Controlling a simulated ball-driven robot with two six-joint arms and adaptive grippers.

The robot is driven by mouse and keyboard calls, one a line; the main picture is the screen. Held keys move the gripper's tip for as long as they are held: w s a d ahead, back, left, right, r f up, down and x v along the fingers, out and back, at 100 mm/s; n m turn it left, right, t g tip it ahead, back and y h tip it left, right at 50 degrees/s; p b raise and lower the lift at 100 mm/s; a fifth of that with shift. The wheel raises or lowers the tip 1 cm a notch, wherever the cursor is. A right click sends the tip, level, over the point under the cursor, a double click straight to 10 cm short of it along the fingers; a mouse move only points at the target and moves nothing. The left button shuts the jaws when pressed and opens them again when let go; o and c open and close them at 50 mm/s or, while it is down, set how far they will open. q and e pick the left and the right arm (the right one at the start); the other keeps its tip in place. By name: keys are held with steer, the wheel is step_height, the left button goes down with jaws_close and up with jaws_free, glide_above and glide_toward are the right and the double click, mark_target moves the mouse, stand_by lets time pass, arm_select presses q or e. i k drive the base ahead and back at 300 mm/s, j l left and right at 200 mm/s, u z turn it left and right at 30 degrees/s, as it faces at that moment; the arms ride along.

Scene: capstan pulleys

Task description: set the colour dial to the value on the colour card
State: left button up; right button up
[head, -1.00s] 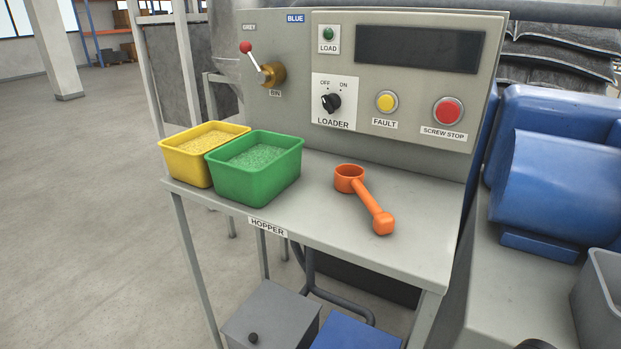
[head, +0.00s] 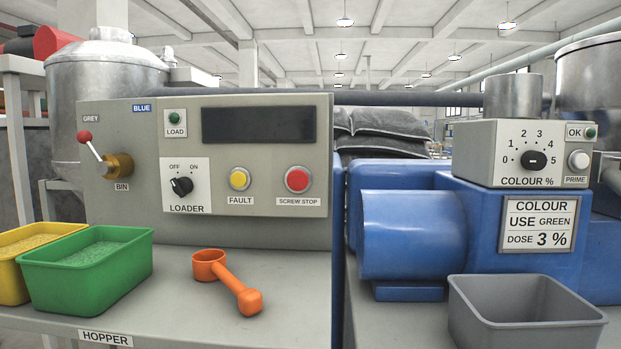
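The colour dial (head: 534,160) is a black knob under a 0 to 5 scale on a grey box (head: 474,152) labelled COLOUR %. Its grip looks roughly level, but I cannot tell which number it points to. The colour card (head: 540,225) is on the blue machine below that box. It reads COLOUR, USE GREEN, DOSE 3 %. Neither of my grippers is in view.
A green OK lamp (head: 591,133) and a white PRIME button (head: 578,160) sit right of the dial. A grey bin (head: 525,338) stands below the card. At left are a loader panel (head: 300,150), an orange scoop (head: 226,278), and green (head: 92,290) and yellow (head: 14,280) tubs.

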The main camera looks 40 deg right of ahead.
mark_target(530, 160)
steer(key=z, duration=2.45)
steer(key=i+l+u, duration=0.15)
steer(key=l+u, duration=0.15)
steer(key=l, duration=0.85)
steer(key=l+u, duration=0.35)
steer(key=l, duration=0.8)
